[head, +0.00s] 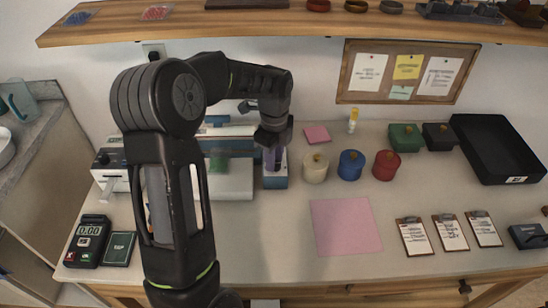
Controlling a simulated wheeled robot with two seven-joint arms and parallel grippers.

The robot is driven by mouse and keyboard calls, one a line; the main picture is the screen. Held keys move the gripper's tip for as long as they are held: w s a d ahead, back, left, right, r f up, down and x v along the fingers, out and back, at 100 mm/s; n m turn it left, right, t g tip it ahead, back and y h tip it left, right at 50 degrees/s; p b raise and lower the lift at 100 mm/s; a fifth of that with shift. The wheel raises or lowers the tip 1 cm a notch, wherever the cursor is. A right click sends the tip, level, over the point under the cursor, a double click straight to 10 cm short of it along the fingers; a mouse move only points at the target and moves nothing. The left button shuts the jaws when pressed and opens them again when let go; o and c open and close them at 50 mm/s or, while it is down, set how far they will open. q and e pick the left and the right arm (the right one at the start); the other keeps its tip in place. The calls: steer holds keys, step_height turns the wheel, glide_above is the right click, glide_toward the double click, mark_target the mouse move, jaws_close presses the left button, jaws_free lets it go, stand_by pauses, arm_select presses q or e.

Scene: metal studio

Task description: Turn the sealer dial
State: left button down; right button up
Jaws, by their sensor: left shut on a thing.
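The sealer (236,182), a white and blue machine, stands at the left of the bench, partly hidden behind my left arm. A small dark round part, perhaps its dial, shows on its left end panel (108,158), but I cannot tell for sure. My left gripper (272,150) points down over the right end of the sealer. My right gripper is not in view.
Cream (314,168), blue (351,165) and red (386,165) lidded pots stand right of the gripper. A pink mat (345,226), clipboards (449,232) and a black tray (498,148) lie further right. A shelf (300,24) overhangs the back.

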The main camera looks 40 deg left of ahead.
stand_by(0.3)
arm_select(q)
steer(key=c, duration=1.1)
jaws_free()
steer(key=shift+c, duration=0.2)
steer(key=shift+r, duration=0.1)
step_height(320, 180, up, 8)
steer(key=shift+f, duration=0.15)
